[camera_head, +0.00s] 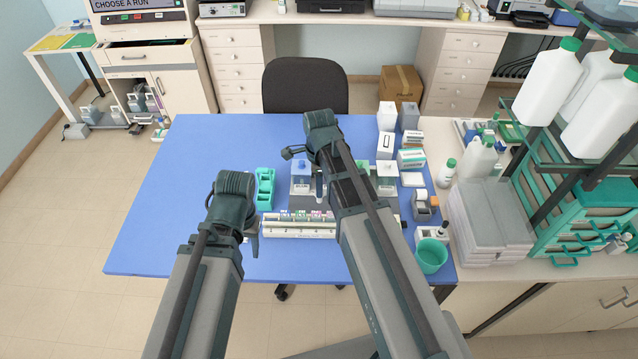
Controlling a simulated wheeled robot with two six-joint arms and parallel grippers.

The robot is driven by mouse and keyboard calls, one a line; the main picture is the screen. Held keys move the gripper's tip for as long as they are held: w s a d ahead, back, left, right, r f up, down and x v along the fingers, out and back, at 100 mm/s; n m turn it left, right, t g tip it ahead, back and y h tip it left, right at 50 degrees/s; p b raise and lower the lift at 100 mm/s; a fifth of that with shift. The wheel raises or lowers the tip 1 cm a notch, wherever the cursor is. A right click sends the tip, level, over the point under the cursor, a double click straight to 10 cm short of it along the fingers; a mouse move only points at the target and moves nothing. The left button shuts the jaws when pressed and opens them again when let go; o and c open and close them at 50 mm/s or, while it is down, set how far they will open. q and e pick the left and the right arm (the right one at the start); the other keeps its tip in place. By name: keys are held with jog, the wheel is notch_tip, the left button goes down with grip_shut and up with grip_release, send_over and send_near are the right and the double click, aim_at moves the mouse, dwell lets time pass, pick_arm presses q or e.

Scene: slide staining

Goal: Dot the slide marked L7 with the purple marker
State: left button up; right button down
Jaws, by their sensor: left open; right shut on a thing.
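Several slides with small coloured labels (299,213) lie in a row behind a long white rack (300,230) near the middle of the blue table. The labels are too small to read, so I cannot tell which slide is L7. My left gripper (252,240) is open and empty at the left end of the rack. My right gripper (319,188) points down just behind the slide row, partly covered by its own arm. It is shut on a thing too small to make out. I cannot make out the purple marker.
A teal holder (265,187) stands left of the blue-topped bottle (301,168). The table's left part is clear.

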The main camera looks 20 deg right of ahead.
jog(key=shift+f+b, duration=1.95)
jog(key=shift+f, duration=0.1)
jog(key=shift+f+b, duration=0.35)
dwell(0.9)
jog(key=shift+r, duration=0.15)
notch_tip(320, 180, up, 6)
jog(key=p, duration=0.6)
